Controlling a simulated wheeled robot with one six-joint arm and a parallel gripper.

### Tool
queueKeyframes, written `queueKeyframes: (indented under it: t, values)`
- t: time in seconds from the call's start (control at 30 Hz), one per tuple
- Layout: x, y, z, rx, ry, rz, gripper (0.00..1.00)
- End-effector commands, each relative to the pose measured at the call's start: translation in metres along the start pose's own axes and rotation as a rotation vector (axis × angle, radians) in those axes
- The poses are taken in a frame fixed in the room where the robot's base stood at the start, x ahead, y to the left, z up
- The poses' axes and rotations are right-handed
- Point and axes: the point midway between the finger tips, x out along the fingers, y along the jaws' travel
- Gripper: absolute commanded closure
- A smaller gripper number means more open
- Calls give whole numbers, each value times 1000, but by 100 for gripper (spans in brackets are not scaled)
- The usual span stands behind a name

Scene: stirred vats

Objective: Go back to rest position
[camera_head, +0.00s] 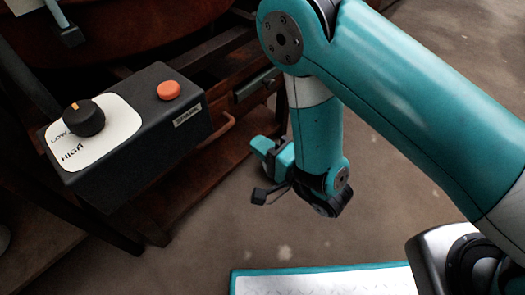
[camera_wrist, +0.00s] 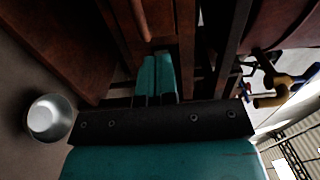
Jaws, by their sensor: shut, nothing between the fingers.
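My gripper (camera_head: 262,148) hangs at the end of my teal arm in the head view, bent down over the floor. It is to the right of the dark control box (camera_head: 150,150) and apart from it. In the wrist view my gripper's teal fingers (camera_wrist: 157,64) are together with nothing between them. They point toward reddish-brown wooden framework. The control box carries a black knob (camera_head: 84,119) with an orange mark, on a white plate with LOW and HIGH labels. An orange button (camera_head: 169,90) is at its far end.
A reddish-brown vat (camera_head: 130,22) stands behind the box on a dark frame with a rail (camera_head: 215,137). A round metal vessel (camera_wrist: 48,117) is at the left of the wrist view. Open floor (camera_head: 205,235) lies below my gripper.

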Motion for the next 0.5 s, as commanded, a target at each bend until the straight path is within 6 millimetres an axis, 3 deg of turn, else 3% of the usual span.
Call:
queueKeyframes:
  t: [0.37,0.5]
  values:
    - [-5,-1,0,0,-1,0,100]
    - [3,-13,-9,-34,32,35,100]
